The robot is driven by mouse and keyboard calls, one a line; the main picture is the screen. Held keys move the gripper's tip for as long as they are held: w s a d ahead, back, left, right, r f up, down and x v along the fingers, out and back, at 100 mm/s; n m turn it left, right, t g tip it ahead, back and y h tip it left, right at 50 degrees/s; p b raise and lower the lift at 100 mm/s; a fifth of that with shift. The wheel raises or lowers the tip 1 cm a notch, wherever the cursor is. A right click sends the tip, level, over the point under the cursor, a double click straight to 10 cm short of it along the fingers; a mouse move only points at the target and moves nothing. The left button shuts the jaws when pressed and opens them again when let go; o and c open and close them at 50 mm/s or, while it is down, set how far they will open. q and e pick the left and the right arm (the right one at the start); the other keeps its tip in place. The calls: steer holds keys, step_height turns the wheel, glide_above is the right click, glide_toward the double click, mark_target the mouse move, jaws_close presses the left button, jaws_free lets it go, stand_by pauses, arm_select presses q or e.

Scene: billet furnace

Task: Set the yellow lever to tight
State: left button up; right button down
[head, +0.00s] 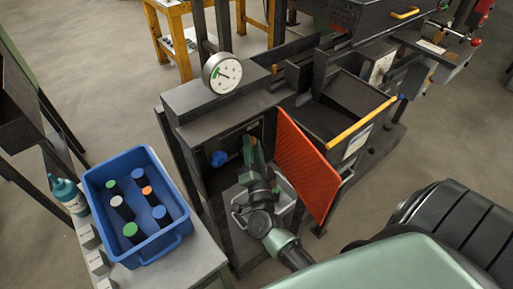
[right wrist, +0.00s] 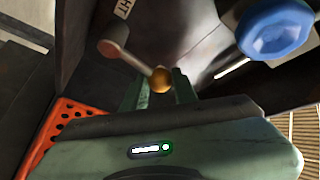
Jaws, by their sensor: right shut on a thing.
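The yellow lever (right wrist: 138,62) shows in the right wrist view as a short rod running from a round pivot at upper left to a yellow ball knob. My right gripper (right wrist: 160,88) is shut on the knob, with a finger on each side. In the head view my right gripper (head: 250,142) reaches into the open front of the dark machine (head: 213,131), where it mostly hides the lever. A plate by the pivot bears letters ending in "HT" (right wrist: 122,8); the rest is cut off. My left gripper is not in view.
A blue knob (head: 219,158) sits left of my right gripper. An orange perforated door (head: 307,165) stands open close on the right. A grey bin (head: 285,196) is below my arm. A blue crate (head: 172,240) with several cylinders stands on a table at left.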

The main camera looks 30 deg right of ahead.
steer(key=a+n+t+b, duration=0.1)
steer(key=n, duration=0.1)
steer(key=a+f+n+t+y+b, duration=0.1)
steer(key=n, duration=0.1)
steer(key=shift+a, duration=0.15)
steer(key=shift+s+a+f+n+t+y+b, duration=0.1)
steer(key=shift+a+n+t+y+b, duration=0.25)
steer(key=shift+n, duration=0.55)
steer(key=shift+a+f+n+t+y+b, duration=0.1)
steer(key=shift+a+n+t+y+b, duration=0.25)
steer(key=shift+n, duration=0.55)
steer(key=shift+s+a+f+n+t+y+b, duration=0.1)
steer(key=shift+a+n+t+y+b, duration=0.1)
steer(key=shift+n+t+y+b, duration=0.5)
steer(key=shift+a+n, duration=0.1)
steer(key=shift+n, duration=0.4)
steer(key=c, duration=1.1)
jaws_free()
steer(key=b+v, duration=0.1)
steer(key=v, duration=0.6)
steer(key=shift+s+b, duration=0.3)
steer(key=shift+s, duration=0.1)
